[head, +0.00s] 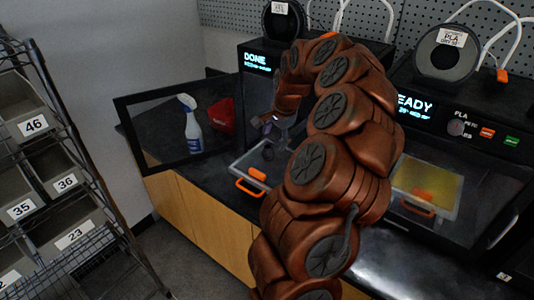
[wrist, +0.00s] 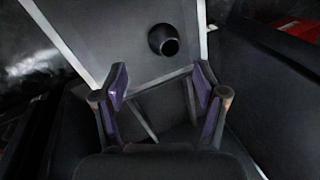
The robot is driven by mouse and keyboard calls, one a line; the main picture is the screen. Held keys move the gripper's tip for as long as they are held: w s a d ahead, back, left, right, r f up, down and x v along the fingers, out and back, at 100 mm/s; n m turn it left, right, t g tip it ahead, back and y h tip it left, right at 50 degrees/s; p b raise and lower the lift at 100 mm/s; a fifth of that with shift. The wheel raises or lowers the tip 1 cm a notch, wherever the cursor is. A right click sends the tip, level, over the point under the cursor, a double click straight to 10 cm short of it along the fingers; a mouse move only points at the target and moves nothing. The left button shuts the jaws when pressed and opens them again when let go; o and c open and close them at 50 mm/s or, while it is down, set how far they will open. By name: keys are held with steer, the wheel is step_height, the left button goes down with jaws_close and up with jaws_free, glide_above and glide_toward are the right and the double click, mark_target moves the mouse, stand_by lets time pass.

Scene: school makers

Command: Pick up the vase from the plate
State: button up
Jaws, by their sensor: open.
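The vase (wrist: 163,40) is a small dark round piece with an open mouth. In the wrist view it sits on the pale grey plate (wrist: 120,32), beyond my fingertips and slightly above the middle of the gap. My gripper (wrist: 160,82) is open, with nothing between its purple-padded fingers. In the head view my gripper (head: 270,122) is inside the left printer, above the plate (head: 240,168) with its orange handle. A small dark shape there, probably the vase (head: 268,152), shows just below it. My arm hides the right part of this printer.
The left printer's display (head: 257,61) reads DONE, and its framed door (head: 150,128) stands open to the left. A spray bottle (head: 192,128) and a red object (head: 221,115) are behind the door. A second printer (head: 470,140) stands right. A bin rack (head: 45,170) is at far left.

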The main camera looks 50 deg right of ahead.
mark_target(270, 148)
steer(key=shift+x, duration=0.85)
steer(key=shift+w+a+f+p, duration=0.15)
steer(key=shift+w+f+p, duration=0.15)
steer(key=shift+f+p, duration=0.4)
steer(key=shift+p+x, duration=0.85)
steer(key=shift+x, duration=1.15)
steer(key=shift+w, duration=0.1)
steer(key=c, duration=0.9)
